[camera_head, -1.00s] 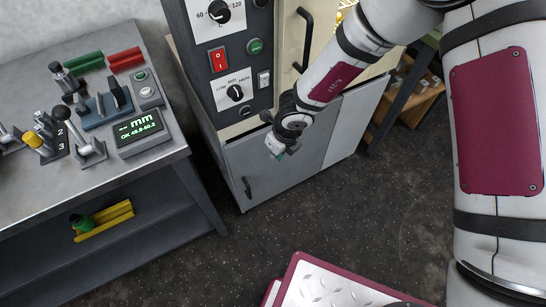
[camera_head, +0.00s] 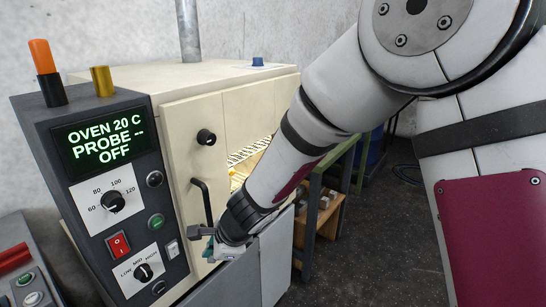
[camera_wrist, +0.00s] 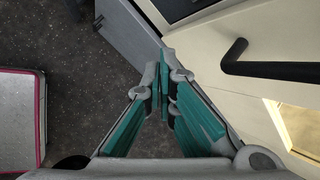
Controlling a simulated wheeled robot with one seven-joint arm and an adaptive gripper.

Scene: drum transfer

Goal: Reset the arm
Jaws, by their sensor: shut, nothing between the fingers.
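My arm reaches down across the right half of the head view, and my gripper (camera_head: 212,250) is at its end, in front of the oven's lower front. In the wrist view my gripper (camera_wrist: 163,92) shows its teal-padded fingers with the tips together and nothing between them. The black oven handle (camera_head: 201,205) is just above the gripper in the head view. It also shows at the right of the wrist view (camera_wrist: 275,70), apart from the fingers.
The cream oven (camera_head: 180,115) is lit inside. Its dark control panel (camera_head: 110,185) reads "OVEN 20 C, PROBE --, OFF". A green-topped bench (camera_head: 340,160) stands right of it. Dark floor (camera_head: 385,240) lies open at right.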

